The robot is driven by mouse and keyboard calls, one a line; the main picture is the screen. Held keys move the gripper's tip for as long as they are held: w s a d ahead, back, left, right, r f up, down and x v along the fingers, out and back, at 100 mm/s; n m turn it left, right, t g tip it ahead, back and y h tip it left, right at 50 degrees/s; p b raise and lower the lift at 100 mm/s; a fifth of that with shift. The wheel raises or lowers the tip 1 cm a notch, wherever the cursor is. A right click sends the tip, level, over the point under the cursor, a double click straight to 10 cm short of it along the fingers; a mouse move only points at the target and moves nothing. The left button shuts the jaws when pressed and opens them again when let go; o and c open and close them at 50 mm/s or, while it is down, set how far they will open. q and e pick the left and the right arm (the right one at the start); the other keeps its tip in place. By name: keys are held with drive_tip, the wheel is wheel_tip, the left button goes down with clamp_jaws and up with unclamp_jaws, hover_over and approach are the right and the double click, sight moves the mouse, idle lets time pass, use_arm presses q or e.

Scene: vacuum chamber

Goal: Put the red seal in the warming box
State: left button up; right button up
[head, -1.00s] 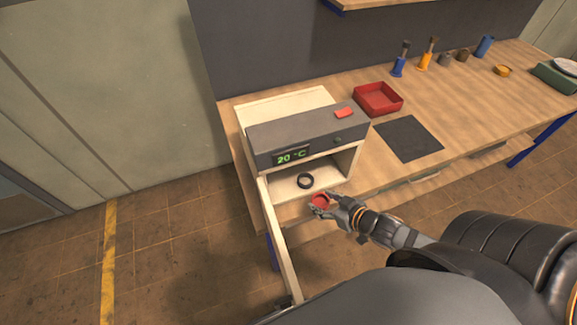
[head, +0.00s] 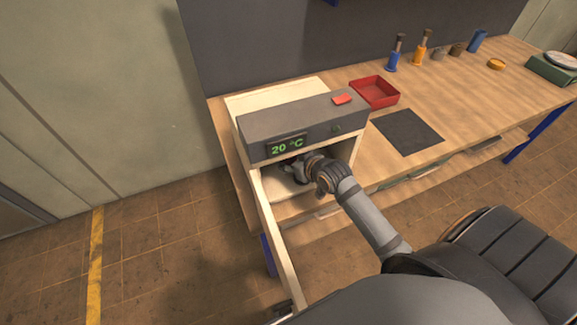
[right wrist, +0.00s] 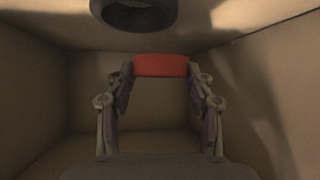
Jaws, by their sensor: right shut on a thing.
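The warming box (head: 255,150) stands on the bench with its front door (head: 277,240) swung open and a display reading 20 °C. My right gripper (head: 292,170) reaches through the open front into the box. In the right wrist view my right gripper (right wrist: 161,75) is shut on the red seal (right wrist: 162,65), held between its fingertips inside the pale chamber. In the head view the seal is hidden by the gripper and box. A dark ring (right wrist: 135,14) is also in the chamber, close to the held seal. My left gripper is not in view.
A red tray (head: 375,92) and a dark mat (head: 408,132) lie on the bench right of the box. Blue and orange tools (head: 420,50) and small pots stand farther back. The open door borders my arm's left side.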

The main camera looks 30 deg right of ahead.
drive_tip(key=shift+w, duration=0.55)
drive_tip(key=shift+f, duration=1.75)
drive_tip(key=shift+f, duration=0.1)
drive_tip(key=o, duration=0.9)
drive_tip(key=shift+r, duration=0.2)
drive_tip(key=p+v, duration=0.2)
drive_tip(key=v, duration=1)
drive_tip(key=shift+p, duration=0.4)
